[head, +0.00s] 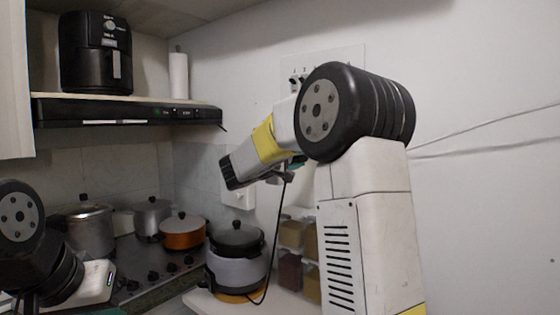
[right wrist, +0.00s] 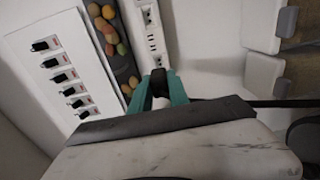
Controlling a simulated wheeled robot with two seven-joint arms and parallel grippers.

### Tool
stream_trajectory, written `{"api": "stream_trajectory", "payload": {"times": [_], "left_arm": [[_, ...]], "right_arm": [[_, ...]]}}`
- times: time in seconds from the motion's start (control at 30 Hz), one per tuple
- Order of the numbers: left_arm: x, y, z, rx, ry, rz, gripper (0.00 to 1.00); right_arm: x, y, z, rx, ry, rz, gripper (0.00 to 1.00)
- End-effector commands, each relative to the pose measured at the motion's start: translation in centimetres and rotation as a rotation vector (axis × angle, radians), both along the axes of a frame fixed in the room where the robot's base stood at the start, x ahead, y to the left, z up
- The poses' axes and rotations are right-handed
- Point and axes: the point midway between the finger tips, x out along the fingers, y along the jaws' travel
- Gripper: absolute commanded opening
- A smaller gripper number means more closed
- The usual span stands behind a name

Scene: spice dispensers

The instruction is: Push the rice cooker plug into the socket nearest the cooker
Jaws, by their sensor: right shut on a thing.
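The rice cooker (head: 238,270), white with a dark lid, stands on the counter in the head view. Its black cord (head: 274,235) rises to my right gripper (head: 287,174). In the right wrist view my right gripper (right wrist: 159,88) shows two green fingers shut on the black plug (right wrist: 159,83). A white socket strip (right wrist: 150,28) with dark outlets lies straight beyond the fingertips. The plug's front overlaps the strip's near end, and I cannot tell whether it touches. A socket plate (head: 238,194) shows on the wall above the cooker. My left gripper is not in view; only its arm shows.
An orange pot (head: 183,233) and metal pots (head: 90,228) stand on the stove at left. Clear spice containers (head: 290,270) stand right of the cooker.

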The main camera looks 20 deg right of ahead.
Motion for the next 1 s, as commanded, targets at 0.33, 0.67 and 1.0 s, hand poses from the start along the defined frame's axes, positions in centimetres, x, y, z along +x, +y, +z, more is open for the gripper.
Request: {"api": "stream_trajectory", "payload": {"times": [0.33,0.67,1.0], "left_arm": [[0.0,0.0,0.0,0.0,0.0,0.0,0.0],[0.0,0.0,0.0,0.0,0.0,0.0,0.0],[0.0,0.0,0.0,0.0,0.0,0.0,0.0]], "right_arm": [[1.7,-2.3,0.0,-0.001,-0.001,-0.002,0.0],[2.7,-3.5,0.0,0.0,0.0,0.0,0.0],[2.9,-3.8,0.0,-0.001,-0.001,-0.001,0.0]]}}
